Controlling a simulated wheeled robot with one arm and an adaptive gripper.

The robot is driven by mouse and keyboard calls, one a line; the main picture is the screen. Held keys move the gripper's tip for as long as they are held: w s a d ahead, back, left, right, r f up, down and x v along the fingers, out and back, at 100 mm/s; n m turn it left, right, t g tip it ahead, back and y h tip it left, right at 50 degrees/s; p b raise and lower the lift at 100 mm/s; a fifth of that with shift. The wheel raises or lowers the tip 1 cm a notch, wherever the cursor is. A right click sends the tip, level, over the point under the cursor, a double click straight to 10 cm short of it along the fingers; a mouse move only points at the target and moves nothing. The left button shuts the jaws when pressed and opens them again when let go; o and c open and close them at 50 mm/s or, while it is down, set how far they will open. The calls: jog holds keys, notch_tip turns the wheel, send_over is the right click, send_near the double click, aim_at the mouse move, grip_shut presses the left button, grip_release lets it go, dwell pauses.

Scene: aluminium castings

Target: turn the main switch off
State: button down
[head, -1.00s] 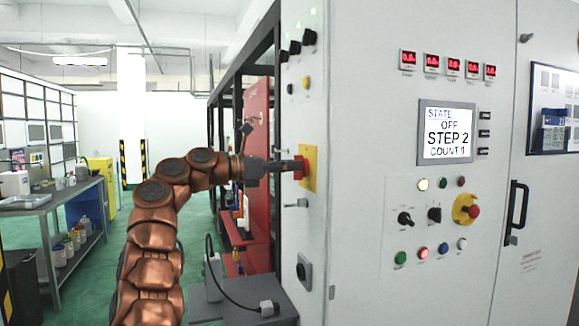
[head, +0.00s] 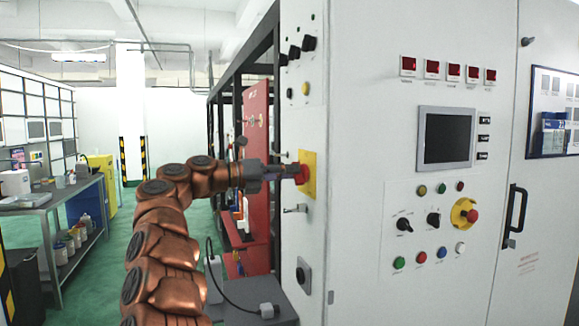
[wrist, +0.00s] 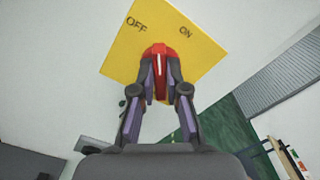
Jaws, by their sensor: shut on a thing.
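The main switch is a red rotary knob (wrist: 158,55) with a white line on a yellow plate (wrist: 125,50) marked OFF and ON. In the wrist view the white line runs nearly straight up the picture, between the two words. In the head view the yellow plate (head: 311,161) is on the side face of the white cabinet. My gripper (wrist: 160,80) is shut on the red knob, one finger on each side. It also shows in the head view (head: 290,172), reaching the knob from the left. The fingers hide part of the knob.
The cabinet front has a dark screen (head: 445,138), buttons and a red emergency stop (head: 472,215) on yellow. A small lever (head: 295,209) sticks out below the switch. A grey surface with a cable (head: 268,310) lies below. A workbench (head: 45,201) stands left, beyond green floor.

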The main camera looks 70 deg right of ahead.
jog(key=shift+w+n+p, duration=0.1)
jog(key=shift+n+p, duration=1.25)
jog(key=shift+n, duration=0.85)
jog(key=c, duration=1.2)
grip_release()
jog(key=shift+f, duration=0.1)
jog(key=v, duration=1.2)
